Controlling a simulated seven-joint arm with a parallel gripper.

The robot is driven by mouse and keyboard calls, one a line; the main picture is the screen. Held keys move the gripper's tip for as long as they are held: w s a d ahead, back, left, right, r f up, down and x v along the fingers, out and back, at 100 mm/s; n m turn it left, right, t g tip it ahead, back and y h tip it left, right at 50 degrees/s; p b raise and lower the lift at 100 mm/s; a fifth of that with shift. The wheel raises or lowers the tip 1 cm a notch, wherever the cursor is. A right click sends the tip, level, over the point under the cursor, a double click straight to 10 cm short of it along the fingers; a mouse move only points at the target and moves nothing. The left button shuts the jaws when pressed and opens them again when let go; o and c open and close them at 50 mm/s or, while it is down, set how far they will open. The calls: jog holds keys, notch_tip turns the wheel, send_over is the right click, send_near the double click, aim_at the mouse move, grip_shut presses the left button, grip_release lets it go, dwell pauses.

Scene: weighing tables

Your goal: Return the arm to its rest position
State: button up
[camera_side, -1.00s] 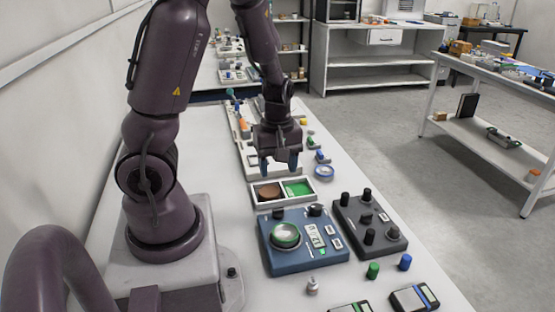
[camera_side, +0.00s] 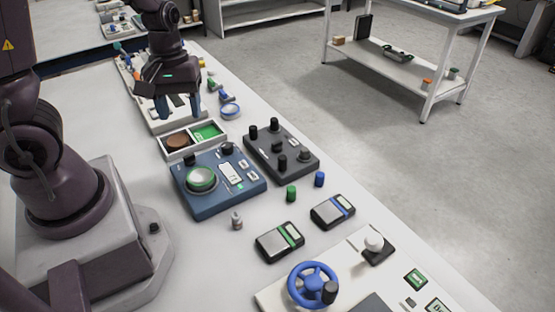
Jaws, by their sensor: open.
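My gripper (camera_side: 178,108) points down over the far part of the white table, above the white board (camera_side: 150,105). Its two blue-tipped fingers are apart and nothing shows between them. It is just behind the two-part tray (camera_side: 165,155), which has a brown side and a green side. My arm reaches out of the top of the picture, so most of its upper links are hidden.
A blue scale box (camera_side: 212,203) and a dark knob box (camera_side: 290,160) stand in front of the tray. Green (camera_side: 291,193) and blue (camera_side: 319,179) cylinders, a small metal weight (camera_side: 236,221) and two dark meters (camera_side: 279,242) stand nearer. A blue handwheel (camera_side: 312,271) is at the front.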

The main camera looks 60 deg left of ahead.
jog(key=s+d+r+m+t, duration=0.1)
jog(key=d+r+m+t, duration=0.2)
jog(key=d+r+m, duration=0.2)
jog(key=s+d+r+m+t+y, duration=0.1)
jog(key=s+d+r+m+t, duration=0.1)
jog(key=d+r+m, duration=0.4)
notch_tip(320, 180, up, 5)
jog(key=shift+r+m+t, duration=0.1)
jog(key=shift+m+t, duration=0.4)
